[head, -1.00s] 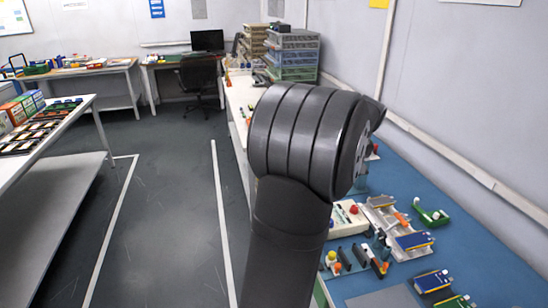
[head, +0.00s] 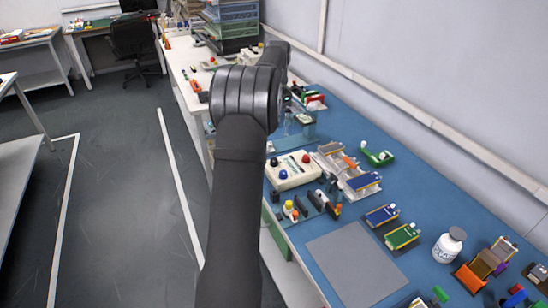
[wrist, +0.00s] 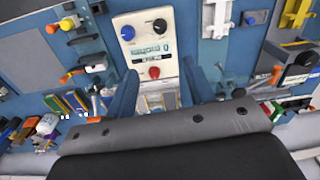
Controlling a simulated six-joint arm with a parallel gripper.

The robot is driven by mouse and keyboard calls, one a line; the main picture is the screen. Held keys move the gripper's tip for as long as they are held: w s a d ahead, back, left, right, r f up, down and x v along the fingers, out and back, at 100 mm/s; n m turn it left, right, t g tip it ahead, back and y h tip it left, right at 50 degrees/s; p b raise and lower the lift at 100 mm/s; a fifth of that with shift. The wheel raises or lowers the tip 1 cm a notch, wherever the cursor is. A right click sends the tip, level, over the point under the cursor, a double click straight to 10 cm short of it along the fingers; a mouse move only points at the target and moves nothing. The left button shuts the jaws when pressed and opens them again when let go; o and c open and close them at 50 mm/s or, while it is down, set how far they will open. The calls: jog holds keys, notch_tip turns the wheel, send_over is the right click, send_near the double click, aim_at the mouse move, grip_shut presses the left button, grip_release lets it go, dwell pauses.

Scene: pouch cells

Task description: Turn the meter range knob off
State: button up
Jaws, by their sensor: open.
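The meter is a pale box.
In the head view, blue pouch cells (head: 381,215), a green cell (head: 402,236), a grey mat (head: 357,264) and a white bottle (head: 449,245) lie right of and nearer than the meter. Small coloured parts (head: 291,211) crowd its near side. A wall borders the bench's right side.

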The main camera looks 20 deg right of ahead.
jog(key=shift+m, duration=0.8)
jog(key=f, duration=1.8)
jog(key=shift+w+a, duration=0.1)
jog(key=shift+w, duration=0.25)
jog(key=c, duration=1)
